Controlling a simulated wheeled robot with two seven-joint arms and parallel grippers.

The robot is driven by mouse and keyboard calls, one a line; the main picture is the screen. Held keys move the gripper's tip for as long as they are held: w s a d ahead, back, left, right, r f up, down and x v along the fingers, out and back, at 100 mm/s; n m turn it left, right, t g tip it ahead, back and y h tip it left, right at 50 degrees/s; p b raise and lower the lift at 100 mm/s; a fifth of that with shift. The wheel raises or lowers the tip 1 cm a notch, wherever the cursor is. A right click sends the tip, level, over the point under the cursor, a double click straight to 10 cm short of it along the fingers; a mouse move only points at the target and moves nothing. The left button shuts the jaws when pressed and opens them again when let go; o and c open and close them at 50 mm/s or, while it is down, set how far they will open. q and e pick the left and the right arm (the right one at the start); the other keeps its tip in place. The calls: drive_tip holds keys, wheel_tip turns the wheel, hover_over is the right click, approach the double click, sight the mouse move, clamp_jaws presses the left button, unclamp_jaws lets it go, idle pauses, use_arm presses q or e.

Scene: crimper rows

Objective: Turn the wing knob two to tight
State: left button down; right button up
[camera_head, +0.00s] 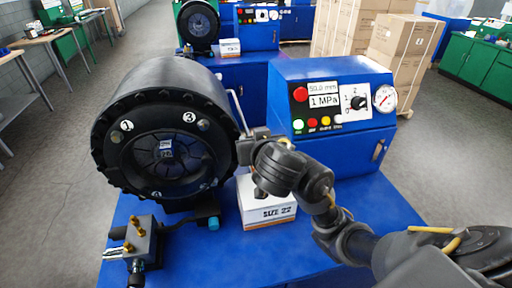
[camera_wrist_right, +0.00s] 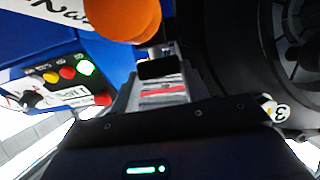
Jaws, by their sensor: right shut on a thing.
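My right gripper (camera_head: 247,146) reaches in from the right and sits at the right edge of the round black crimper head (camera_head: 108,165). Its jaws are shut on a small dark part (camera_wrist_right: 158,69), seen at the fingertips in the right wrist view. The arm and fingers mostly hide this part, and I cannot read a number on it or tell its turn angle. Numbers 1, 3 and 4 show on the crimper face; no 2 is readable there. A black selector knob (camera_head: 359,103) on the control panel stands apart from the gripper. My left gripper is not in view.
A white SIZE 22 box (camera_head: 268,212) stands on the blue bench (camera_head: 230,262) below my right wrist. A metal block with brass fittings (camera_head: 143,241) is at front left. The blue control box (camera_head: 338,144) is behind the arm. A blurred orange thing (camera_wrist_right: 124,15) shows close in the wrist view.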

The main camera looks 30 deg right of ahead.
idle(0.4)
drive_tip(key=o, duration=0.9)
drive_tip(key=shift+o, duration=0.4)
drive_tip(key=shift+d, duration=0.2)
drive_tip(key=shift+a, duration=0.15)
